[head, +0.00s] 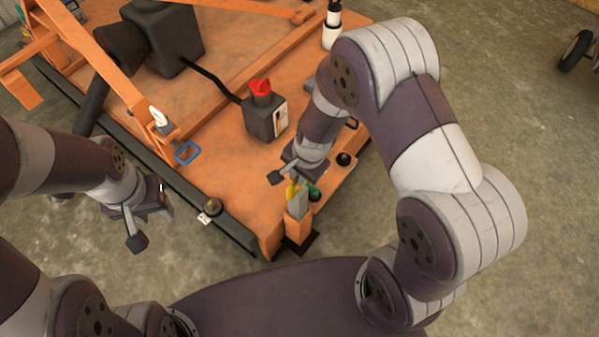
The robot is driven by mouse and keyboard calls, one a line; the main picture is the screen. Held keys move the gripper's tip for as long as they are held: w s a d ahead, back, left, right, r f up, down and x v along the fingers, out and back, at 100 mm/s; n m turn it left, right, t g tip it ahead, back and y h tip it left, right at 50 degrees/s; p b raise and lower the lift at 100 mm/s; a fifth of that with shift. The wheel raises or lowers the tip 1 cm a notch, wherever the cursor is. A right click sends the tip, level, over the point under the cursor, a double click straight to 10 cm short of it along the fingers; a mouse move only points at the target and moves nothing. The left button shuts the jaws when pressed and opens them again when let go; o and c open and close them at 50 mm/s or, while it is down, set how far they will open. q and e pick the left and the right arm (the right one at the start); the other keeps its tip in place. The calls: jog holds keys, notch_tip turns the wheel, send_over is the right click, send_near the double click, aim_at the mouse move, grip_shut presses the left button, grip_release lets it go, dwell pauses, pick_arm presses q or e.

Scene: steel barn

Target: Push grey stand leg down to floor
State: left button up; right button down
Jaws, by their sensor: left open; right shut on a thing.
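The grey stand leg (298,206) stands upright in an orange sleeve (298,228) at the near corner of the orange trailer-like frame. A dark foot plate (301,246) shows around the sleeve's base; whether it touches the floor I cannot tell. My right gripper (292,184) comes down from above and is shut at the leg's top, next to a small yellow part (293,191). The gripper hides part of the leg's top. My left gripper (150,225) is open and empty, left of the frame's dark front edge.
The orange deck (222,177) carries a grey can with a red cap (262,117), a large dark box (165,42) and a blue ring (187,153). A small green part (314,193) sits beside the leg. Concrete floor (520,160) is open at right; a wheel (577,50) stands far right.

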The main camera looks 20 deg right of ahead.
notch_tip(320, 180, down, 11)
jog(key=b, duration=0.9)
jog(key=shift+r, duration=0.1)
jog(key=shift+s+r, duration=0.1)
jog(key=shift+r, duration=0.1)
jog(key=c, duration=1.1)
grip_release()
jog(key=p, duration=0.8)
send_near(301, 191)
jog(key=shift+f, duration=0.15)
